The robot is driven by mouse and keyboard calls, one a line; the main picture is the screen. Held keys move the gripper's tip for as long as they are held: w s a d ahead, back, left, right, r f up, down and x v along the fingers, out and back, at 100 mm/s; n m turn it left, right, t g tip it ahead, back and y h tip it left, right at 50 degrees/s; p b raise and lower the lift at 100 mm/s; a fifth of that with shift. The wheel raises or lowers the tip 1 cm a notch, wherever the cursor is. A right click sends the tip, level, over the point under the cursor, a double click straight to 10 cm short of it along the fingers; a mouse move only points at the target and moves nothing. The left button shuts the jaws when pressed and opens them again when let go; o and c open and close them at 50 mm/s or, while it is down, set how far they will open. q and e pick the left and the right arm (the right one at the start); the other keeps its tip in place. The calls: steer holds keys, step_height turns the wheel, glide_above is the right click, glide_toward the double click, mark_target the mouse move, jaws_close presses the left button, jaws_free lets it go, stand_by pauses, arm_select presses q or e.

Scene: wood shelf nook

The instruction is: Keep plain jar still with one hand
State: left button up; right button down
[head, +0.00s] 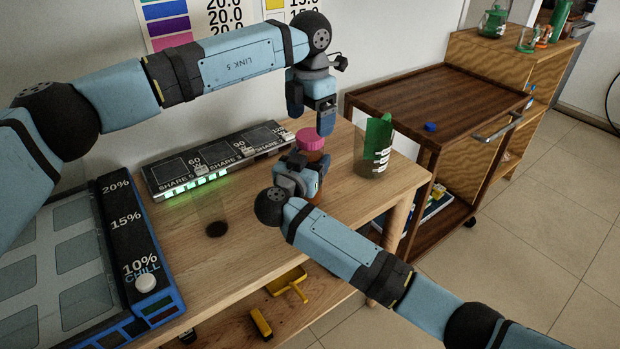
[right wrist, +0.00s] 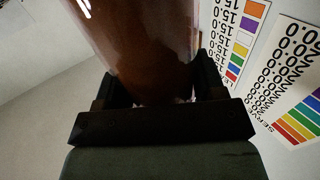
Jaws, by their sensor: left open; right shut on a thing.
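The plain jar (head: 309,140) has a pink lid and stands on the wooden table, its lower part hidden by my right gripper. My right gripper (head: 301,170) is shut on its side. In the right wrist view the jar's smooth reddish-brown body (right wrist: 140,45) sits between the two dark fingers (right wrist: 155,95), and no label shows on it. My left gripper (head: 320,122) is open and empty, pointing down just above and behind the pink lid. I cannot tell whether it touches the lid.
A clear container with a green part (head: 376,160) stands right of the jar. A lit label strip (head: 215,158) runs along the back of the table (head: 345,192). A dark wood cart (head: 440,95) is at right.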

mark_target(310, 134)
arm_select(q)
steer(key=shift+r, duration=0.2)
steer(key=shift+c, duration=0.3)
step_height(310, 134, up, 4)
steer(key=n, duration=0.4)
steer(key=shift+f, duration=0.25)
steer(key=shift+f, duration=0.1)
steer(key=shift+f, duration=3.9)
steer(key=c, duration=0.9)
steer(key=shift+c, duration=0.2)
